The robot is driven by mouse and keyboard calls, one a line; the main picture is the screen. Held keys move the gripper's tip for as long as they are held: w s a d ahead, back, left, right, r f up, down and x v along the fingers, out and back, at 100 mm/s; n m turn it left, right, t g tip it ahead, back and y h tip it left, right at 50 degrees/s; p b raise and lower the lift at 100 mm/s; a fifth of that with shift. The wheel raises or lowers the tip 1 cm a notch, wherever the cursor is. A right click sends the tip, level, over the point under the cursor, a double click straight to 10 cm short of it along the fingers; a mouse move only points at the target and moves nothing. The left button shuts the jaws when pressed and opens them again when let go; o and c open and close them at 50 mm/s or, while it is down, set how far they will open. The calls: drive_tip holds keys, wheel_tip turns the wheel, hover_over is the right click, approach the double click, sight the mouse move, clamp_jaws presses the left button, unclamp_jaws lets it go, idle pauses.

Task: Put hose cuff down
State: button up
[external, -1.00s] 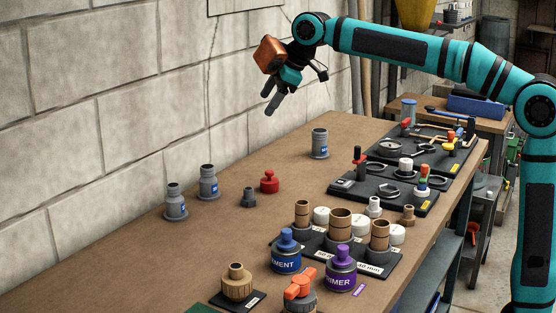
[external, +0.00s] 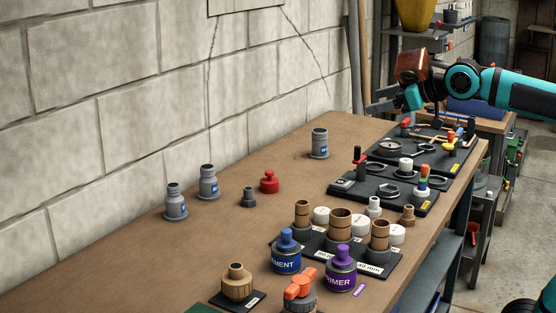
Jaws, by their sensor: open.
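I cannot tell which is the hose cuff. My gripper (external: 378,104) is raised over the far right end of the bench, its fingers pointing left. It is open, and I see nothing held in it. It is well apart from the grey fittings. The gripper and wrist hide part of the bench's back corner.
A red knobbed piece (external: 269,182) and a small dark fitting (external: 248,197) stand mid-bench. Black tool trays (external: 350,188), fittings, a blue cement can (external: 286,256) and a purple primer can (external: 341,272) crowd the right and front. The bench's left front is clear.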

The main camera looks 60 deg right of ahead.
drive_tip(key=s+f+m+t, duration=0.1)
drive_tip(key=s+f+t, duration=0.1)
drive_tip(key=s, duration=0.5)
drive_tip(key=s+d+f+m+t, duration=0.1)
drive_tip(key=s+f+m, duration=0.1)
drive_tip(key=s, duration=0.5)
drive_tip(key=shift+f+t, duration=0.4)
drive_tip(key=shift+f, duration=0.45)
drive_tip(key=shift+o, duration=0.2)
drive_tip(key=shift+o, duration=0.5)
drive_tip(key=shift+w, duration=0.1)
